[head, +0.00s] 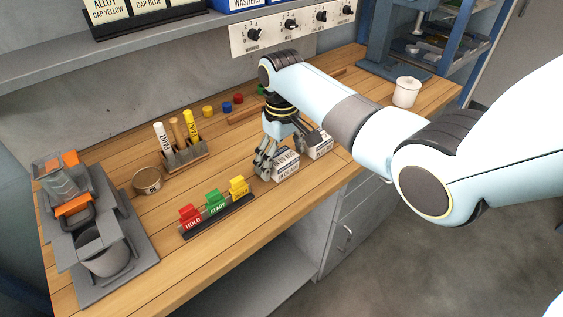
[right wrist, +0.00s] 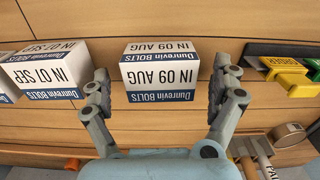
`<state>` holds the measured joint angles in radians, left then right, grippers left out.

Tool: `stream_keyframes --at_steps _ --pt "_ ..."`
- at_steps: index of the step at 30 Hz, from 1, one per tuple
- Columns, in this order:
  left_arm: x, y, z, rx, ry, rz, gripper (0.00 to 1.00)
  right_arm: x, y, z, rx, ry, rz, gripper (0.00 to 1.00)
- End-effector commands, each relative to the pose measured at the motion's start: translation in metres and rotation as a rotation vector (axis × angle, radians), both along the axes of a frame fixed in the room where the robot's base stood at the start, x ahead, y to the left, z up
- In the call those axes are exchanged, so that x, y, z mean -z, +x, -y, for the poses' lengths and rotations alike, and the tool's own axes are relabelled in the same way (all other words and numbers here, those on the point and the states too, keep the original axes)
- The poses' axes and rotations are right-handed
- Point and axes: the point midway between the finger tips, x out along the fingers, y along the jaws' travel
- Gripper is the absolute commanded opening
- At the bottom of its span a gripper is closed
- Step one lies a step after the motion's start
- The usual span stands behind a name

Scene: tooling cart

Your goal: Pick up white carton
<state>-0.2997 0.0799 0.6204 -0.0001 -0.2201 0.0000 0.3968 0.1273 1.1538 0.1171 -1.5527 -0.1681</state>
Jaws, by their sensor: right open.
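A white carton (head: 287,167) with a dark blue band stands on the wooden bench near its front edge. In the right wrist view this carton (right wrist: 158,70) reads "IN 09 AUG" and "Dunrevin BOLTS", upside down. A second white carton (head: 320,146) stands just right of it; in the right wrist view that carton (right wrist: 48,68) reads "IN 07 SEP". My right gripper (head: 284,150) is open above the first carton. In the right wrist view its fingers (right wrist: 162,80) lie on either side of that carton, with gaps visible. My left gripper is not in view.
A rack of red, green and yellow tags (head: 216,208) stands left of the cartons. A marker holder (head: 185,157) and a round tin (head: 147,181) are farther left. The bench's front edge is close to the cartons.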

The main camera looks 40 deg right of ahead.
Motion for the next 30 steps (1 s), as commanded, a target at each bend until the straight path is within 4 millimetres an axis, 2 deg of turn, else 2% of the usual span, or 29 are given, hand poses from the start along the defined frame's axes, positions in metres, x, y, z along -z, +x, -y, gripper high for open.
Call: stream_keyframes --at_steps 3,21,30 --pt "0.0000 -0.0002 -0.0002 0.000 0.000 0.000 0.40 -0.0003 0.0001 -0.0001 0.000 0.000 0.000 0.93" --pt "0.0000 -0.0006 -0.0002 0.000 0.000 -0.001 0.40 -0.0007 0.0002 -0.0001 0.000 0.000 0.000 0.15" --pt "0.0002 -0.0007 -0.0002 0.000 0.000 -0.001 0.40 -0.0039 0.0010 0.0001 0.000 0.000 0.002 0.15"
